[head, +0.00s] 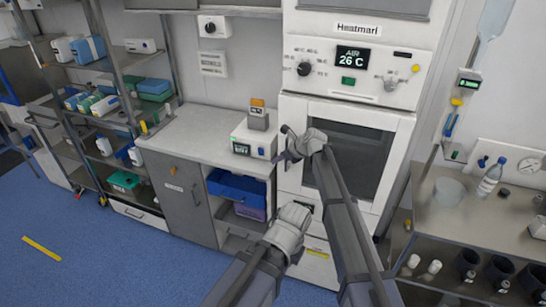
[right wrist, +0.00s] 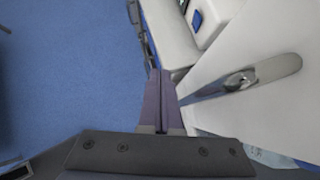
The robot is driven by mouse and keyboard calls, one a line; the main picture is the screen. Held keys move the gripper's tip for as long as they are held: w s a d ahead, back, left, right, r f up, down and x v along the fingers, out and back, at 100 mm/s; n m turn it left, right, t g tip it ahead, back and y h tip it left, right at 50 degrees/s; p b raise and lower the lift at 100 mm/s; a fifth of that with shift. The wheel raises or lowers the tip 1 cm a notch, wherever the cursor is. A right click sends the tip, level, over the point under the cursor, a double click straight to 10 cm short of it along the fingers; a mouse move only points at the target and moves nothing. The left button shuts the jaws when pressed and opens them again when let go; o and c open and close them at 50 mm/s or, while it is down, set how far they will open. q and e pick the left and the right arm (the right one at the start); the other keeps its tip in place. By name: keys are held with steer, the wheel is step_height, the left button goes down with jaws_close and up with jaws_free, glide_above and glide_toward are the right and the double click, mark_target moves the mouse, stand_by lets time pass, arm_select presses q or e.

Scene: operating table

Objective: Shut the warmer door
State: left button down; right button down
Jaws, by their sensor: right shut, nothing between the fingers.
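The warmer door (head: 396,152) is a white panel with a dark glass window on the front of the white warmer cabinet (head: 345,24). It looks flush or nearly flush with the front; I cannot tell whether a small gap is left. My right gripper (head: 284,158) is shut and empty at the door's left edge, partly hidden by its own wrist. In the right wrist view, the shut purple fingers (right wrist: 159,76) are just left of the white door panel (right wrist: 226,61). A metal handle (right wrist: 240,80) on the panel lies to their right.
A control panel (head: 327,77) reading 26 °C is above the door. A counter (head: 195,135) with a small white device (head: 252,142) stands left. A steel bench (head: 470,210) with a bottle (head: 491,177) stands right. Blue floor (head: 100,255) is clear at the left.

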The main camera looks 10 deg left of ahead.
steer(key=s+a+r+p, duration=0.2)
steer(key=s+r+p, duration=0.5)
steer(key=s, duration=0.2)
steer(key=shift+s+r, duration=0.1)
steer(key=shift+s, duration=0.05)
steer(key=s+d+f+n+g+h, duration=0.2)
steer(key=s+d+f+n+h, duration=0.15)
steer(key=s+d+n, duration=1.1)
steer(key=s+d+f+n+g+h, duration=0.2)
steer(key=s+d+f+n+h, duration=0.15)
steer(key=s+d+n, duration=1.1)
steer(key=s+a+f+h+b, duration=0.1)
steer(key=s+a+f+b, duration=0.1)
steer(key=a, duration=0.5)
steer(key=shift+s+a+f+m+g+h+b, duration=0.35)
steer(key=shift+f+m+g+h+b, duration=0.1)
steer(key=shift+b, duration=0.55)
